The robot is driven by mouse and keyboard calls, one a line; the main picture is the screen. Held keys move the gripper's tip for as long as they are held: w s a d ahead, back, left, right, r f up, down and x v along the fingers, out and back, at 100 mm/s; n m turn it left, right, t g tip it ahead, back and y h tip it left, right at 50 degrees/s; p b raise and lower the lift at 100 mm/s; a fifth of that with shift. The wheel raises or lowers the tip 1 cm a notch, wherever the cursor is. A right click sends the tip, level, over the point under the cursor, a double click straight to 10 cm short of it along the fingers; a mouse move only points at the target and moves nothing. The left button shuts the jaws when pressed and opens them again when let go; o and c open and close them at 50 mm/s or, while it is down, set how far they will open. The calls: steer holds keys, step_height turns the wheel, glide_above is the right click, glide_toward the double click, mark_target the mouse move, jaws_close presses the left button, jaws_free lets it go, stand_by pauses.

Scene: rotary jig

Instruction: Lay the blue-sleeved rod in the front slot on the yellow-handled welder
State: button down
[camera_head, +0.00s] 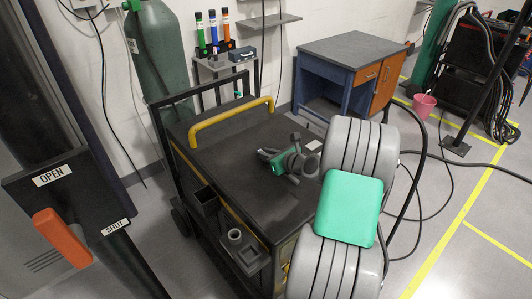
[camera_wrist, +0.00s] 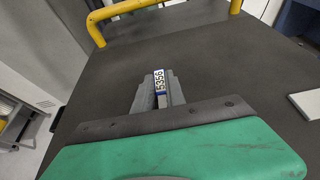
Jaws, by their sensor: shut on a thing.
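The yellow-handled welder (camera_head: 240,185) is a dark cart with a flat top and a yellow handle (camera_head: 232,121) at its far edge. The handle also shows at the top of the wrist view (camera_wrist: 130,7). My gripper (camera_wrist: 158,95) is above the welder's top, its fingers pointing toward the handle. They are shut on a small piece with a white label and blue edges (camera_wrist: 159,80), marked with digits, apparently the blue-sleeved rod. Most of it is hidden between the fingers. In the head view my gripper (camera_head: 265,154) is small, and the held piece cannot be made out. I cannot identify the front slot.
A black bin (camera_head: 205,199) and a grey cup (camera_head: 235,237) are on the welder's near side. A rack behind holds green, blue and orange tubes (camera_head: 213,32). A white card (camera_head: 313,146) lies on the welder's top. A blue cabinet (camera_head: 345,70) stands behind right.

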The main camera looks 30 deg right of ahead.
steer(key=shift+f, duration=0.15)
steer(key=c, duration=1.4)
jaws_free()
